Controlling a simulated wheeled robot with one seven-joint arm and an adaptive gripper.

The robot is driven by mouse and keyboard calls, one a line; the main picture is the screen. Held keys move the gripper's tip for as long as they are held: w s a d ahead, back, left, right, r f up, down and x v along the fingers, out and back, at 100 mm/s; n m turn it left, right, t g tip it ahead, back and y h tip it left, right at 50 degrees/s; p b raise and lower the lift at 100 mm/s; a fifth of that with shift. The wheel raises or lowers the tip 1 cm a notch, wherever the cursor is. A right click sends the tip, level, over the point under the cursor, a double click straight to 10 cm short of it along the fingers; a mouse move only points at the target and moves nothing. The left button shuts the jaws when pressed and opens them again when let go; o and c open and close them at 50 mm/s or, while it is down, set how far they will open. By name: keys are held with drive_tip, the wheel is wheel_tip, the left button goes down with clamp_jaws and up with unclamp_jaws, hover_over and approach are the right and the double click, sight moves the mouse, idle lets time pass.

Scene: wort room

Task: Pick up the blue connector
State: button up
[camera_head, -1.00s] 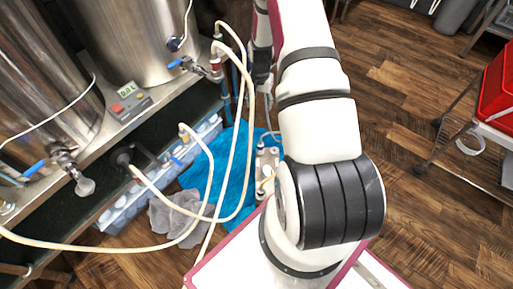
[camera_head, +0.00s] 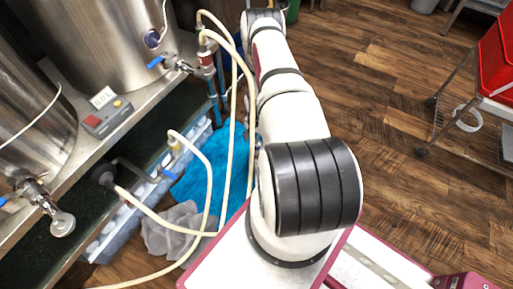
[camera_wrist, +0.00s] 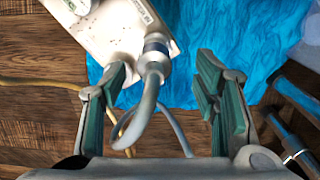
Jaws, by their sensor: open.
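A connector with a blue-grey collar (camera_wrist: 155,46) sits at the edge of a pale box (camera_wrist: 110,25) in the wrist view. A grey hose bends down from it. My gripper (camera_wrist: 162,72) is open, with one green-padded finger on each side of the hose and connector. Neither finger clearly touches them. The connector and gripper are hidden behind my arm in the head view.
A bright blue cloth (camera_head: 205,170) lies on the wooden floor, with a grey cloth (camera_head: 172,228) beside it. Pale hoses (camera_head: 232,130) loop near my arm. Steel tanks (camera_head: 105,40) stand left. A trolley with red bins (camera_head: 497,80) is right; floor between is clear.

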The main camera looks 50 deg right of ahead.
drive_tip(key=shift+s+d+f+b, duration=0.2)
drive_tip(key=shift+f+b, duration=0.55)
drive_tip(key=shift+f, duration=0.9)
drive_tip(key=shift+s+d+f+b, duration=0.15)
drive_tip(key=shift+f+b, duration=0.55)
drive_tip(key=shift+f, duration=0.9)
drive_tip(key=shift+w, duration=0.1)
drive_tip(key=shift+c, duration=0.5)
drive_tip(key=c, duration=1.2)
